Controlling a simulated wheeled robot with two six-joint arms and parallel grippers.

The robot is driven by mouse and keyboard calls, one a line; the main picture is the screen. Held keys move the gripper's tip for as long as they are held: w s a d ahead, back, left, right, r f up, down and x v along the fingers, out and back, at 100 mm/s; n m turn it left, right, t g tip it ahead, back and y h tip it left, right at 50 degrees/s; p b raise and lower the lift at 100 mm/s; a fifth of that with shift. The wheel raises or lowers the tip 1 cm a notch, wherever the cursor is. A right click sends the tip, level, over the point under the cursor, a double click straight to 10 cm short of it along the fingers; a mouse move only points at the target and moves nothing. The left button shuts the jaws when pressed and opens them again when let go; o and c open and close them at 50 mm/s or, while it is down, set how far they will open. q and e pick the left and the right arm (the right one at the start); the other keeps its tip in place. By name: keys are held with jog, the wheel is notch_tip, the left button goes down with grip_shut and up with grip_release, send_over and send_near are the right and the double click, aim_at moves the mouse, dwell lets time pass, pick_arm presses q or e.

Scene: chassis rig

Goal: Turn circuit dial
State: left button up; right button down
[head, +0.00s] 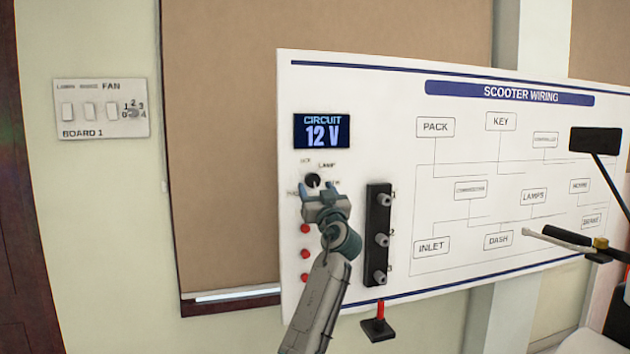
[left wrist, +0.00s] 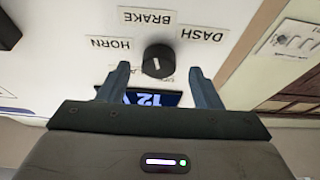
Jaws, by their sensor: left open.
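The circuit dial (head: 313,180) is a small dark knob on the white wiring panel, below the blue circuit display (head: 321,131) that reads 12 V. My left gripper (head: 321,187) is in front of the panel at the dial, its fingers hiding part of it and some labels. In the left wrist view the dial (left wrist: 158,61) is a black knob with a white mark, seen upside down among labels HORN, BRAKE and DASH. My left gripper (left wrist: 159,80) is open there, one finger to each side, with no visible contact on the knob. My right gripper is not in view.
A black strip with several knobs (head: 379,235) stands right of my left arm. Red buttons (head: 305,229) run down the panel's left side. A scooter handlebar (head: 560,236) and mirror (head: 595,140) are at the right. A fan switch board (head: 101,109) hangs at the left.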

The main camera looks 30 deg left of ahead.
pick_arm(q)
jog(key=shift+x, duration=1.05)
jog(key=shift+f, duration=0.1)
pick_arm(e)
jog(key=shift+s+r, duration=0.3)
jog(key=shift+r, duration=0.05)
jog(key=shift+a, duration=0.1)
pick_arm(q)
jog(key=c, duration=1)
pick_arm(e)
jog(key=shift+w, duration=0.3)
